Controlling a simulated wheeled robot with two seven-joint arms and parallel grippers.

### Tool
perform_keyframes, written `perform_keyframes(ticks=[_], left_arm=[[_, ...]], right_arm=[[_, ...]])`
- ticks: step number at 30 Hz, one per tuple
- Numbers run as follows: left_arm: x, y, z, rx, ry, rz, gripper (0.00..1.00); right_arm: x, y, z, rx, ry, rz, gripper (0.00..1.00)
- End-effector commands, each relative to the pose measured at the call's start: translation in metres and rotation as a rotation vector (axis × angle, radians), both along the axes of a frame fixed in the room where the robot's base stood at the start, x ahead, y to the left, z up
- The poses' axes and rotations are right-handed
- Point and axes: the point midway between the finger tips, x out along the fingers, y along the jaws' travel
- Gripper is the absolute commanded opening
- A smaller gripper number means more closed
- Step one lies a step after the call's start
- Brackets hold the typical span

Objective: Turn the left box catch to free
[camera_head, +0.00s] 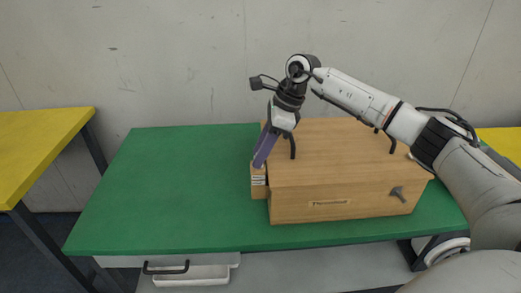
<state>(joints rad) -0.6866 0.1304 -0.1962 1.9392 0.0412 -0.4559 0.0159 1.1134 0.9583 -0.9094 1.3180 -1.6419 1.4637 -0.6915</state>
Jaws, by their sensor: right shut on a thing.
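A large wooden box (340,196) with a small label on its front stands on the green table. A dark grey catch (397,194) shows at the right of its front face. I see no catch at the left of the front; I cannot tell whether one is hidden. My right gripper (280,146) reaches in from the right over the box's left end and points down. It is shut on a long purple object (264,146), held tilted at the box's left edge. My left gripper is not in view.
A small wooden block (258,181) with a pale label stands against the box's left side, below the purple object. The green table (160,190) is clear to the left. A yellow table (45,145) stands at far left. White trays (192,276) sit below.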

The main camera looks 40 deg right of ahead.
Motion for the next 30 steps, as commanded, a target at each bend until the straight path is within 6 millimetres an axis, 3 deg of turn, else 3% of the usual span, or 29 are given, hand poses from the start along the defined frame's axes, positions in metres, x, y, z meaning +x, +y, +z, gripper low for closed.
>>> perform_keyframes(ticks=[22,23,24,26,30], left_arm=[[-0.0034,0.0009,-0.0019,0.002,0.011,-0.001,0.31],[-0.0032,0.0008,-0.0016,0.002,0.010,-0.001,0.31],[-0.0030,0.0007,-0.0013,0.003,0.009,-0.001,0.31],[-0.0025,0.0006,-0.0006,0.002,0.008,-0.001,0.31],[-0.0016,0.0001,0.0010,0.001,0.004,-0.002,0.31]], right_arm=[[0.0013,-0.0011,0.0014,-0.003,-0.004,0.092,0.09],[0.0014,-0.0012,0.0014,-0.003,-0.004,0.092,0.33],[0.0014,-0.0012,0.0014,-0.003,-0.004,0.092,0.40],[0.0012,-0.0012,0.0013,-0.003,-0.004,0.092,0.50],[0.0010,-0.0009,0.0008,-0.002,-0.003,0.092,0.50]])
